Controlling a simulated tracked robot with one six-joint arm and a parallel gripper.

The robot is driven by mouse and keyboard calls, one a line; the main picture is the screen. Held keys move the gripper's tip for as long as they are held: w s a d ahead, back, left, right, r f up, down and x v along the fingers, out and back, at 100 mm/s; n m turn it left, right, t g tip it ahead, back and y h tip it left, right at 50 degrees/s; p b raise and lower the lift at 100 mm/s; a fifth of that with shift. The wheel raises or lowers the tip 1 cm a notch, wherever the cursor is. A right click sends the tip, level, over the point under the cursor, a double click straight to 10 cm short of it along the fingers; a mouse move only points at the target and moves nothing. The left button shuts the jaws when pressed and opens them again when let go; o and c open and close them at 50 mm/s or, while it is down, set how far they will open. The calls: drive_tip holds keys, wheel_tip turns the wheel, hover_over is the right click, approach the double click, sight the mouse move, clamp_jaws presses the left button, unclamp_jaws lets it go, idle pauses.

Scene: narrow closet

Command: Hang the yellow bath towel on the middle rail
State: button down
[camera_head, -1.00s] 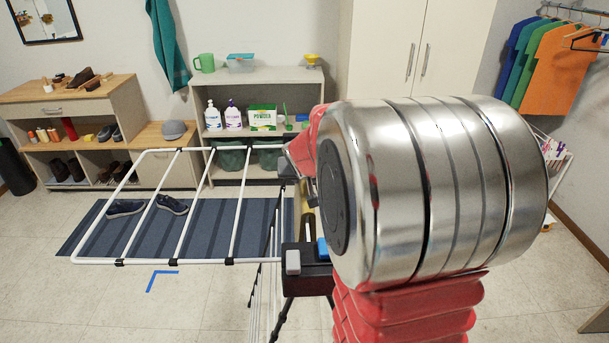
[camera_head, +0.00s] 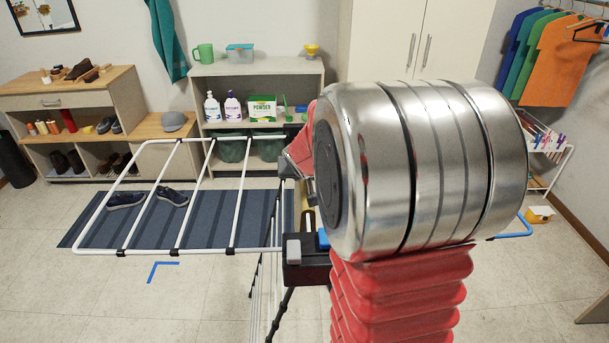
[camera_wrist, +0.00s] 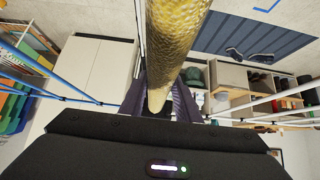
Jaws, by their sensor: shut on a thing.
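The yellow bath towel (camera_wrist: 180,35) hangs as a rolled, textured length in the wrist view, from the top edge down between the dark fingers. My gripper (camera_wrist: 160,98) is shut on it. In the head view my arm hides the gripper and nearly all of the towel; only a small yellowish patch shows beside the rack's hub. The white drying rack (camera_head: 180,253) has its left wing spread out flat, with several bare rails and black clips. Its middle is mostly behind my arm, so I cannot tell which rail is the middle one. Blue rails (camera_wrist: 55,95) show left in the wrist view.
A striped blue mat (camera_head: 200,225) with dark shoes lies under the left wing. A shelf (camera_head: 265,72) with bottles and a detergent box stands behind. Colored shirts (camera_head: 560,60) hang at the right. Floor at front left is clear apart from a blue corner mark (camera_head: 163,266).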

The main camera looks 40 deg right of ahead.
drive_tip(key=c, duration=1.3)
unclamp_jaws()
drive_tip(key=shift+o, duration=0.2)
drive_tip(key=shift+f, duration=0.1)
drive_tip(key=shift+s+a+r, duration=0.25)
drive_tip(key=shift+s+r, duration=0.15)
drive_tip(key=shift+r, duration=0.15)
drive_tip(key=v, duration=1.2)
drive_tip(key=shift+s+a+r, duration=0.1)
drive_tip(key=shift+r, duration=0.1)
drive_tip(key=s+a+f+n+y, duration=0.1)
drive_tip(key=s+a+n+y, duration=0.1)
drive_tip(key=s+a, duration=0.6)
drive_tip(key=s+a+f+n+g+y, duration=0.1)
drive_tip(key=s+a+n, duration=0.4)
drive_tip(key=a, duration=1.1)
drive_tip(key=s+f+y, duration=0.1)
drive_tip(key=s+y, duration=0.1)
drive_tip(key=s, duration=0.1)
drive_tip(key=shift+a+g, duration=0.2)
drive_tip(key=shift+g, duration=0.1)
